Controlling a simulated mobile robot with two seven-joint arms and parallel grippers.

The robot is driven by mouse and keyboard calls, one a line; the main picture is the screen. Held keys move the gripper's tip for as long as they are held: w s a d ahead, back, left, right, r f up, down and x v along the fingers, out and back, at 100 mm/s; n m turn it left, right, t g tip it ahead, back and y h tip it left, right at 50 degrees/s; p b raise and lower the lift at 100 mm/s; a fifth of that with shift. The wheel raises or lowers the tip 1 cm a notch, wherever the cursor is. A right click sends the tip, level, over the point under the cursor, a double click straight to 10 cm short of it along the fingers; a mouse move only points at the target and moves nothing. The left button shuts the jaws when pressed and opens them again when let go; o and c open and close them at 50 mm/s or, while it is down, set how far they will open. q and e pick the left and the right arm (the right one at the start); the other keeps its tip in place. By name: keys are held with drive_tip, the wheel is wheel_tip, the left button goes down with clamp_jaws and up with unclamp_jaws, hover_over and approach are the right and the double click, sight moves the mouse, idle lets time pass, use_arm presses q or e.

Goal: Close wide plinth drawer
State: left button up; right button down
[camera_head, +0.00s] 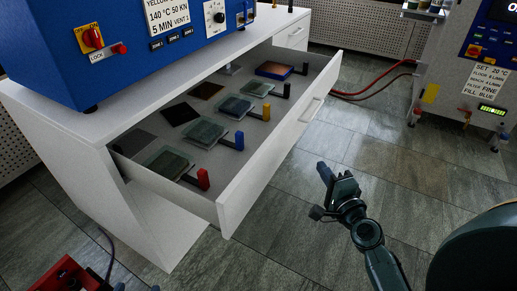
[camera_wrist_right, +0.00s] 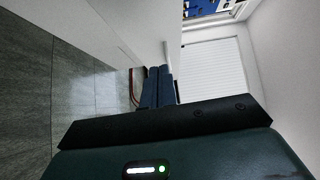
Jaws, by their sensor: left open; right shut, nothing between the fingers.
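The wide white plinth drawer (camera_head: 262,172) is pulled well out from the white plinth (camera_head: 135,195) under the blue press. Inside lie several flat plates with red, blue, yellow and black handles. My right gripper (camera_head: 325,172) is shut and empty, in front of the drawer's front panel, with a visible gap between them in the head view. In the right wrist view its closed blue fingers (camera_wrist_right: 157,85) point along pale panels. My left gripper (camera_head: 137,287) barely shows at the bottom edge of the head view; only its tips are visible, apart from each other.
The blue press (camera_head: 140,45) stands on the plinth. A red object (camera_head: 70,277) is at the lower left. Another machine (camera_head: 470,85) stands at the right, with red hoses (camera_head: 375,92) on the floor. The tiled floor (camera_head: 290,235) in front of the drawer is clear.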

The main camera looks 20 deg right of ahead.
drive_tip(key=w, duration=0.1)
approach(289, 132)
drive_tip(key=w+d, duration=0.3)
drive_tip(key=shift+w+a+f+p, duration=0.1)
drive_tip(key=shift+w+a+p, duration=0.25)
drive_tip(key=shift+w+a, duration=1)
drive_tip(key=shift+w, duration=0.1)
